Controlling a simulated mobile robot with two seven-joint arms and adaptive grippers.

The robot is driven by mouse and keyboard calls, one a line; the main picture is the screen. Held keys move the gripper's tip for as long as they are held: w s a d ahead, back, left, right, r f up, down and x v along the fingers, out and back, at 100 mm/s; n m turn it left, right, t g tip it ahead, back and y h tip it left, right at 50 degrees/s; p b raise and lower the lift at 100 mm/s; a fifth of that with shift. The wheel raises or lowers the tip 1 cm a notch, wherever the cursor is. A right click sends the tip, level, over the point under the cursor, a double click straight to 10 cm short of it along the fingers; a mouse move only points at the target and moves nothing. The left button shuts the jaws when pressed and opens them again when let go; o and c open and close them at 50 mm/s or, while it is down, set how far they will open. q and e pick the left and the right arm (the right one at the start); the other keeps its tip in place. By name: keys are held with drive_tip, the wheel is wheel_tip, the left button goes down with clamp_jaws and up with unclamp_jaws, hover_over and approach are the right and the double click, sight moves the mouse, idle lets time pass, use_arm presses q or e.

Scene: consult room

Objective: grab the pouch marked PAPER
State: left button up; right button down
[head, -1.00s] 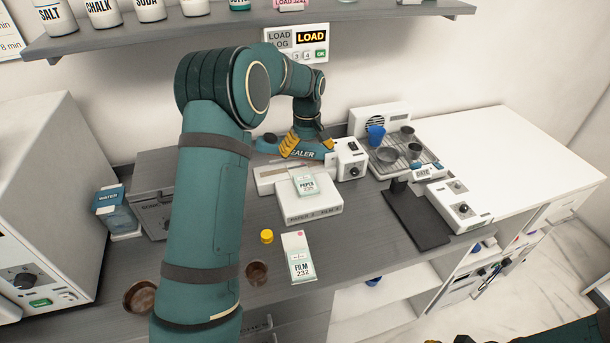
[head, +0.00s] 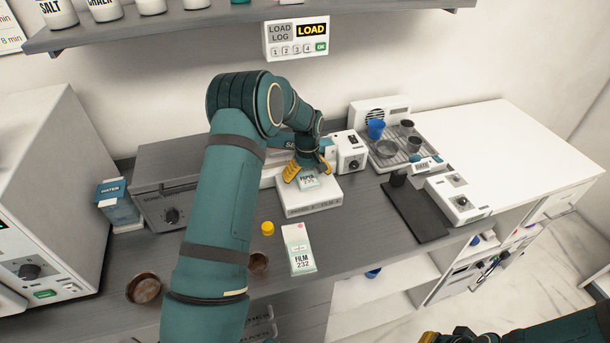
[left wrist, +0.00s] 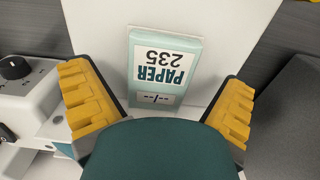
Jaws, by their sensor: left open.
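The PAPER pouch (head: 309,181) is a small pale packet with a teal edge, marked PAPER 235. It lies on a white box (head: 312,208) on the grey counter. In the left wrist view the pouch (left wrist: 160,68) sits between the two yellow fingers, with room on both sides. My left gripper (head: 309,170) is open just over the pouch in the head view. Its fingers (left wrist: 158,108) are apart and hold nothing. The lower end of the pouch is partly hidden by the gripper's body. My right gripper (head: 430,338) shows only partly at the bottom edge.
A FILM 232 packet (head: 299,250) and a yellow cap (head: 267,228) lie in front of the white box. The sealer (head: 349,150) stands behind it. A tray with cups (head: 388,165) and a black stand (head: 415,215) are to the right. Brown bowls (head: 142,288) sit at the front left.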

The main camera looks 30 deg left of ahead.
use_arm(q)
drive_tip(key=shift+f, duration=0.5)
drive_tip(key=shift+r, duration=0.1)
drive_tip(key=c, duration=1.1)
